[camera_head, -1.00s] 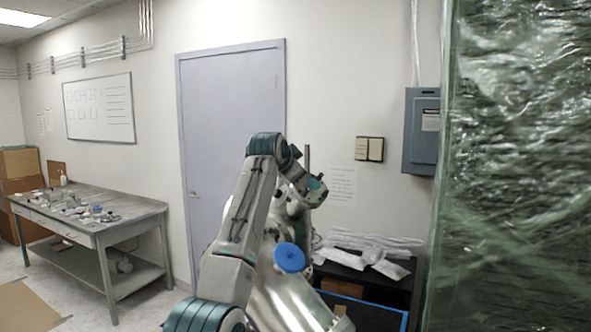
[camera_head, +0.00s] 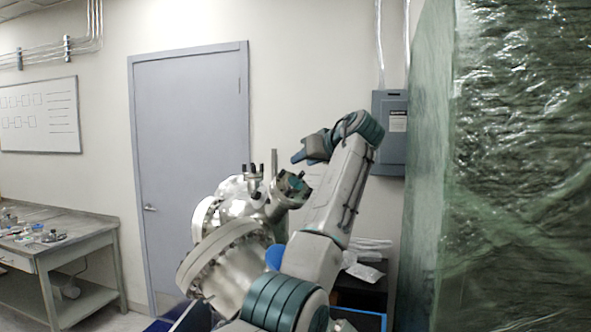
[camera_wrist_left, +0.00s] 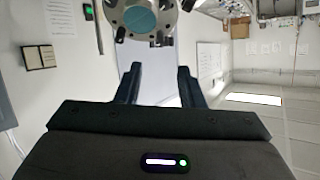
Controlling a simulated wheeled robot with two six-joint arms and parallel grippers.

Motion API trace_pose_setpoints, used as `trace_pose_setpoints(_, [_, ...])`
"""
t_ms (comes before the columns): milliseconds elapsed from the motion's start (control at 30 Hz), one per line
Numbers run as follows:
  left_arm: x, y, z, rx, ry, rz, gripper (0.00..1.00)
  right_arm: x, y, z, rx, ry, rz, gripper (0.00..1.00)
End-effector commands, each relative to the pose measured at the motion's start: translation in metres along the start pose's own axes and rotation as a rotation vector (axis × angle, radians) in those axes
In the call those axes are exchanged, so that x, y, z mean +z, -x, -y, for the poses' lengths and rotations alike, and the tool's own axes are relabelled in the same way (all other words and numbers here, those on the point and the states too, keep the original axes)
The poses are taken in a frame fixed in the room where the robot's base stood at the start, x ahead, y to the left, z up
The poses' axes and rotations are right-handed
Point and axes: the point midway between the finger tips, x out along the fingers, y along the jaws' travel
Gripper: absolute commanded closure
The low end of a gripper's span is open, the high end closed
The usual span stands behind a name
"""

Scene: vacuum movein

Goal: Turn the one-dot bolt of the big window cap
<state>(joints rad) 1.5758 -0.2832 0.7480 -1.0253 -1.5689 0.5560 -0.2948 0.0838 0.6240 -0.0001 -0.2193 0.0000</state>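The steel vacuum chamber (camera_head: 238,280) stands in the middle of the head view. One port carries a round window cap with a teal pane (camera_head: 290,185) and dark bolts on its rim. A teal-paned flange (camera_wrist_left: 140,18) with dark bolts shows at the top of the left wrist view, cut off by the edge; I cannot tell a one-dot mark. My left gripper (camera_head: 300,157) is just above the capped port, pointing left. Its fingers (camera_wrist_left: 160,68) are apart and empty, short of the flange in the wrist view. My right gripper is not in view.
A green, film-wrapped block (camera_head: 510,180) fills the right side. A grey electrical box (camera_head: 390,125) is on the wall behind my arm. A black shelf (camera_head: 360,292) with wrapped pieces stands behind the chamber. A workbench (camera_head: 75,240) is at left.

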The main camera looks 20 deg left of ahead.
Motion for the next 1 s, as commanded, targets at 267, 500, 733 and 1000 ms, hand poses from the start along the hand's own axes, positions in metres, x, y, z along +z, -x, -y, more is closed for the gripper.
trace_pose_setpoints(267, [-0.005,-0.053,0.002,-0.002,-0.004,0.003,0.65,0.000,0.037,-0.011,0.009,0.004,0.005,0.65])
trace_pose_setpoints(500, [-0.002,-0.085,0.000,0.001,-0.004,0.002,0.65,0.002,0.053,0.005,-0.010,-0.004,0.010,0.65])
trace_pose_setpoints(733, [0.000,-0.093,-0.001,0.003,-0.003,0.000,0.65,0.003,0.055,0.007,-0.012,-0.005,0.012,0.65])
trace_pose_setpoints(1000, [0.000,-0.093,-0.001,0.003,-0.003,0.000,0.85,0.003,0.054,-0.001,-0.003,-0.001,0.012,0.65])
